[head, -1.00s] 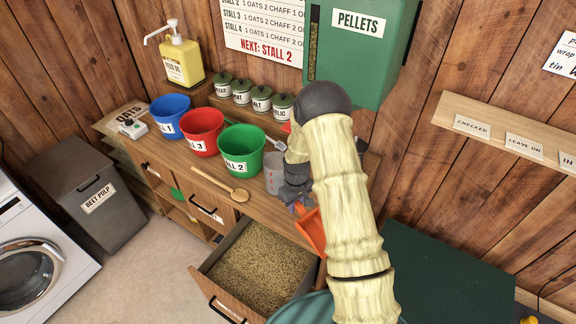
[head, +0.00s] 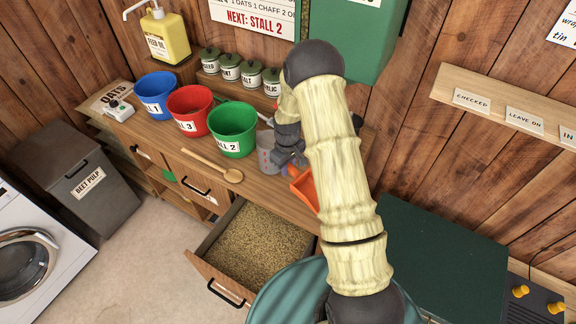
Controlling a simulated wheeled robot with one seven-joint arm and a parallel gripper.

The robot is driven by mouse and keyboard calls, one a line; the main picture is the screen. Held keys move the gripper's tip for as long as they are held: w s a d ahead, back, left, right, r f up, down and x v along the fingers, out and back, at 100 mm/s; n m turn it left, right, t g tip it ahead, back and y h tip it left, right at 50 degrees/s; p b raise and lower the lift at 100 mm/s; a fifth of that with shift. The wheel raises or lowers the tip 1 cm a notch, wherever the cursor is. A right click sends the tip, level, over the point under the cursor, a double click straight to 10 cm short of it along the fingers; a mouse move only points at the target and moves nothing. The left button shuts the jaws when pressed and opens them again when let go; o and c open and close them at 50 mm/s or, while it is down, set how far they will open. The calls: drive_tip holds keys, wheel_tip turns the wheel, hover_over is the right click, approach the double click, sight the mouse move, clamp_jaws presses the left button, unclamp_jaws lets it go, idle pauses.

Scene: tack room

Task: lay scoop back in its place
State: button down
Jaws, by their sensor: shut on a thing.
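The orange scoop (head: 304,190) shows in the head view just right of the open drawer, partly hidden behind my arm. My gripper (head: 290,163) is shut on the scoop at its upper end, beside the grey measuring jug (head: 267,153). The scoop hangs tilted near the counter's front edge; I cannot tell whether it touches the counter. The open drawer (head: 206,272) below is full of grain. My arm hides part of the counter on the right.
Blue (head: 156,97), red (head: 190,112) and green (head: 232,131) buckets stand on the counter (head: 165,142). A wooden spoon (head: 212,166) lies in front of them. A green pellet dispenser (head: 365,40) hangs above. A dark green chest (head: 440,255) stands at right.

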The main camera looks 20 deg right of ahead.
wheel_tip(320, 180, down, 6)
drive_tip(key=b, duration=0.3)
drive_tip(key=shift+d, duration=0.1)
drive_tip(key=shift+s+f+b, duration=0.15)
drive_tip(key=shift+f+b, duration=0.3)
drive_tip(key=shift+f, duration=0.1)
drive_tip(key=shift+f+b, duration=1)
drive_tip(key=shift+f, duration=0.5)
drive_tip(key=c, duration=1.2)
unclamp_jaws()
drive_tip(key=shift+r, duration=0.1)
